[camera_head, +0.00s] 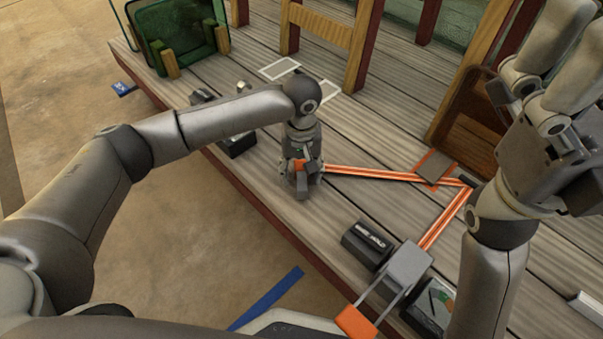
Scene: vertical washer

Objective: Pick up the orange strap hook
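An orange strap (375,174) lies across the wooden deck, turns at a small dark piece near my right arm, and runs back down toward a grey buckle-like block. Its left end, with an orange hook-like piece (300,166), is at my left gripper. My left gripper (302,185) points down at the deck around this end. Its fingers partly hide the orange piece, so I cannot tell whether they grip it. My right gripper (553,85) is raised at the upper right, away from the strap. Its fingertips run toward the picture's edge, and nothing shows clearly in it.
The grey block (405,268) with an orange-ended handle (356,321) stands at the deck's front. A black box (367,243) is beside it. A green bin (180,38) and wooden frames (335,30) stand behind. The deck edge drops to brown ground at left.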

